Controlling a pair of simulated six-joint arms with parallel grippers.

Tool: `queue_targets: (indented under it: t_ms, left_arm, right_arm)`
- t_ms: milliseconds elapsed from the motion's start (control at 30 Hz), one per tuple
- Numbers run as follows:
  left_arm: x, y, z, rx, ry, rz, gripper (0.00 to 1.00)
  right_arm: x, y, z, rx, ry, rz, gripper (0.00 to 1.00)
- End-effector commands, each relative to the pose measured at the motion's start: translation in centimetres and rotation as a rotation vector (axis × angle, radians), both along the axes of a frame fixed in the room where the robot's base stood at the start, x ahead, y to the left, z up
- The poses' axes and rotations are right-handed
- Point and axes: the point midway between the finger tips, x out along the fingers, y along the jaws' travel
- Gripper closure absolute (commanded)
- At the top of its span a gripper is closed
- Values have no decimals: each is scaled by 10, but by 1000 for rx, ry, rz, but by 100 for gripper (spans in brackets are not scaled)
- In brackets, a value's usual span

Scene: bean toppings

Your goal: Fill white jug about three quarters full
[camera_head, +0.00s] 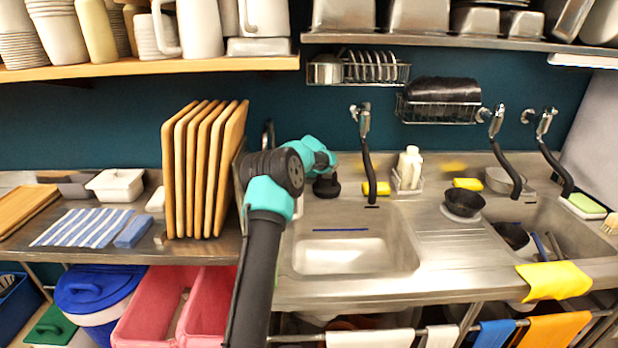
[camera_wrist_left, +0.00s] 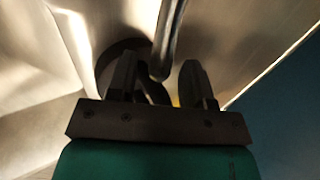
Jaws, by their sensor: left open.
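White jugs with handles stand on the upper left shelf, one at the middle (camera_head: 202,28) and one at its right end (camera_head: 265,18). I cannot tell which jug the task means, and no fill level shows. My left gripper (camera_head: 325,186) is over the sink area behind the left basin, partly hidden by its own wrist. In the left wrist view my gripper (camera_wrist_left: 158,68) is open, with its dark fingers apart. A shiny metal rod (camera_wrist_left: 168,38) shows between or just beyond the fingers. I cannot tell whether it touches them. My right gripper is not in view.
The sink basin (camera_head: 352,258) looks empty. Black-hosed taps (camera_head: 366,150) stand along the back. A soap bottle (camera_head: 409,165) and yellow sponge (camera_head: 377,188) are near the wall. Upright wooden boards (camera_head: 232,165) stand close left of my arm.

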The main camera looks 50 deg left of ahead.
Motion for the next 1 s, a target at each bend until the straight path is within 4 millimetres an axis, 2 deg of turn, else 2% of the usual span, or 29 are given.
queue_targets:
  t_ms: [100, 433, 900, 1000]
  left_arm:
    - [3, 3, -7, 0, 0, 0, 53]
    - [3, 4, -9, 0, 0, 0, 53]
    - [3, 4, -9, 0, 0, 0, 98]
    - [3, 4, -9, 0, 0, 0, 100]
  right_arm:
    - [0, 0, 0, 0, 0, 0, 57]
    - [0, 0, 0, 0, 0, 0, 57]
    - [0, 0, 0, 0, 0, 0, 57]
    - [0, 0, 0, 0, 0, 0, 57]
